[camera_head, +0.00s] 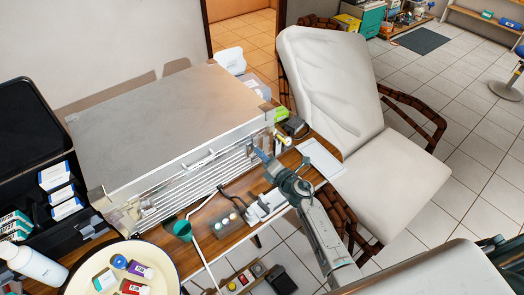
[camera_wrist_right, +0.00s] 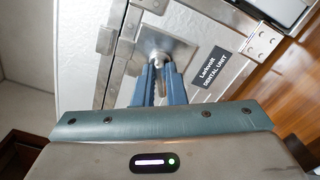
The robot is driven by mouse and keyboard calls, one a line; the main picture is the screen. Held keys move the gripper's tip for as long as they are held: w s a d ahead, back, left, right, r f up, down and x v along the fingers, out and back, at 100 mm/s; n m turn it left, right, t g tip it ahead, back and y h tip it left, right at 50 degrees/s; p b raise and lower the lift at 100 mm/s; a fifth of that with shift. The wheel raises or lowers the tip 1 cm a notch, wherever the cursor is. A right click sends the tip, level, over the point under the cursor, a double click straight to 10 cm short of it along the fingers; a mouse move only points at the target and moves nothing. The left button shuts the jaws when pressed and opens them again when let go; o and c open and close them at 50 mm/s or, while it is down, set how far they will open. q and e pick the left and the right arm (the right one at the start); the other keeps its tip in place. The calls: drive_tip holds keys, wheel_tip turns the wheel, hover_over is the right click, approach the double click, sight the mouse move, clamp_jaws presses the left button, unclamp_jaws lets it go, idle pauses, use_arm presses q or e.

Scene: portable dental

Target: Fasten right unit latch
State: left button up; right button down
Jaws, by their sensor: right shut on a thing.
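The dental unit is a large grey metal case (camera_head: 165,115) standing on the wooden table, with a slatted front and a front handle. A metal latch (camera_wrist_right: 165,42) sits on the case's face in that view, next to the panel seam. My right gripper (camera_head: 258,153) is at the right end of the case front. In the wrist view its two blue fingers (camera_wrist_right: 160,84) are shut on the latch's small metal piece. The fingertips partly hide the latch. My left gripper is not in view.
A white chair (camera_head: 335,95) stands close behind my right arm. A green cup (camera_head: 183,230), a small grey block with coloured knobs (camera_head: 227,222) and a white sheet (camera_head: 321,158) lie along the table's front. A round tray (camera_head: 165,256) is at the lower left.

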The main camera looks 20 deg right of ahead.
drive_tip(key=shift+r+m+p, duration=0.15)
drive_tip(key=shift+m+p, duration=1.4)
drive_tip(key=shift+m, duration=1.25)
drive_tip(key=c, duration=1.5)
unclamp_jaws()
drive_tip(key=b+v, duration=0.1)
drive_tip(key=v, duration=0.9)
drive_tip(key=shift+s+d+b, duration=0.15)
drive_tip(key=shift+s+b, duration=0.15)
drive_tip(key=shift+s, duration=0.1)
